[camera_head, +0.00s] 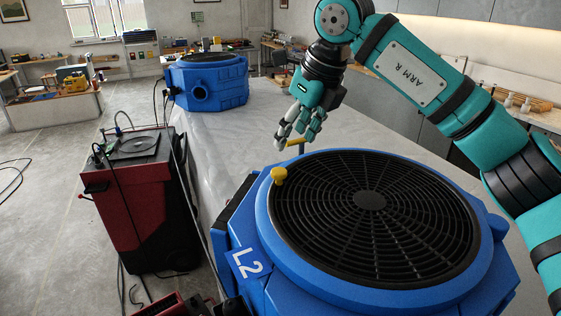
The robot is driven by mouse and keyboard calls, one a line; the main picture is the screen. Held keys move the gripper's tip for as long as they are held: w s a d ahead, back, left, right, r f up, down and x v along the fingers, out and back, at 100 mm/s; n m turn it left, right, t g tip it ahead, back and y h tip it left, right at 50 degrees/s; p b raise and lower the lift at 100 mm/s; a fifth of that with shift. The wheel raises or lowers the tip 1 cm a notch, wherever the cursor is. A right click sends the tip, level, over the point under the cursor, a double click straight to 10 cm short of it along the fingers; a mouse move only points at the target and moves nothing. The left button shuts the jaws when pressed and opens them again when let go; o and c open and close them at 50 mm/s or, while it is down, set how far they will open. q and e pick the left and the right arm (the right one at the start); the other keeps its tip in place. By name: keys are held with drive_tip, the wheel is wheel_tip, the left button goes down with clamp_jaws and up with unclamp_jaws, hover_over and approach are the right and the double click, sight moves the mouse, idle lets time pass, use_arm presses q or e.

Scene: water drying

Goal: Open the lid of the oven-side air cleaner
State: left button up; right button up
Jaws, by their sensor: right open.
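A blue air cleaner marked L2 (248,264) stands in the near right of the head view. Its lid is a round black grille (405,232) in a blue ring, lying flat and closed. A yellow knob (279,176) stands on the ring's left edge, and another yellow piece (296,142) shows behind the far rim. A second blue air cleaner (215,80) stands farther back. I cannot tell which one is oven-side. My right gripper (297,140) is open and empty, pointing down just beyond the near lid's far rim, close to the yellow piece. My left gripper is out of view.
Both air cleaners stand on a long grey table (228,145) with clear surface between them. A red and black machine (138,200) with cables stands at its left side. Grey cabinets (385,105) line the right. Open floor lies at the left.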

sight(279, 171)
drive_tip(key=p+x, duration=0.1)
drive_tip(key=x, duration=0.2)
drive_tip(key=p+x, duration=0.1)
drive_tip(key=x, duration=0.1)
drive_tip(key=p+x, duration=0.1)
drive_tip(key=x, duration=0.2)
drive_tip(key=shift+w+f, duration=0.3)
drive_tip(key=shift+w, duration=0.1)
drive_tip(key=shift+x, duration=1.05)
drive_tip(key=c, duration=0.9)
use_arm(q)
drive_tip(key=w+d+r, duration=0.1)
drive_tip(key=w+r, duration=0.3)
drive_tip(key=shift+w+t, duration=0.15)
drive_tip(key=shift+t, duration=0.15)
use_arm(e)
clamp_jaws()
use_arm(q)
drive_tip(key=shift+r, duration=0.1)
